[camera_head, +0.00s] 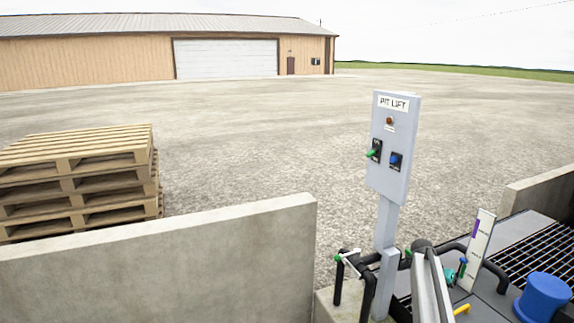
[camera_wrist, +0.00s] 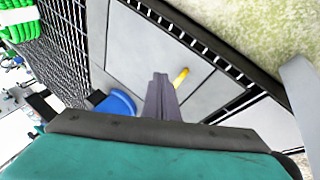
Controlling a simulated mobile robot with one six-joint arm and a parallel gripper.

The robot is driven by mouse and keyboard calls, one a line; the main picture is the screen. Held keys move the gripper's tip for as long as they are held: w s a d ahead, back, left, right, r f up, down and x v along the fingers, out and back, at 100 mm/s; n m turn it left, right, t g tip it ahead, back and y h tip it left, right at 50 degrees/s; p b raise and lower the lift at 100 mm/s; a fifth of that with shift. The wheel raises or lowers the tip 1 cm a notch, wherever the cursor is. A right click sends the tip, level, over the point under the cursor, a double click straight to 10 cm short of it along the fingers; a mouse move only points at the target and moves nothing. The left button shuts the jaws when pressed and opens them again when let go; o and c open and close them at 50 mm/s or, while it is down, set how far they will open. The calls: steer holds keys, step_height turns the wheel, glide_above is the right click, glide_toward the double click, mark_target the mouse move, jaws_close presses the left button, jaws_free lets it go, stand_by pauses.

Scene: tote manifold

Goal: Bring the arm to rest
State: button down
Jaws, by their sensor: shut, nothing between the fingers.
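My gripper shows in the wrist view as narrow dark grey fingers (camera_wrist: 160,92) closed together, with nothing between them. They point out over grey floor plates, and a yellow handle (camera_wrist: 181,76) shows just to the right of their tips. I cannot tell the height of the fingers above the plates. A blue round object (camera_wrist: 116,104) is to their left, partly hidden by the wrist's dark edge. In the head view grey and dark parts that may be my arm stand at the bottom, right of the post; the fingers cannot be made out there.
A grey PIT LIFT panel (camera_head: 389,150) stands on a post beside black pipes (camera_head: 368,285). A concrete wall (camera_head: 170,262) crosses the front left, with stacked pallets (camera_head: 80,175) behind. A blue drum (camera_head: 543,297) and grating (camera_head: 530,250) are at right. A green hose coil (camera_wrist: 18,22) shows too.

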steer(key=s+a+f+n+g+y, duration=0.1)
steer(key=s+a+f+n, duration=0.1)
steer(key=s+a+f, duration=0.85)
steer(key=s+a+f+n+g+y, duration=0.1)
steer(key=s+a+f+n, duration=0.1)
steer(key=s+a+f, duration=0.8)
steer(key=s+a+f+n+y, duration=0.2)
steer(key=s+a+f, duration=0.2)
steer(key=s+a, duration=0.6)
steer(key=s+a+f+n+g+y, duration=0.1)
steer(key=s+a+f+n+y, duration=0.1)
steer(key=s+a, duration=0.8)
steer(key=s+f+n, duration=0.1)
steer(key=s+f, duration=0.1)
steer(key=s, duration=0.5)
steer(key=shift+a+n+g, duration=0.2)
steer(key=shift+n+g, duration=0.1)
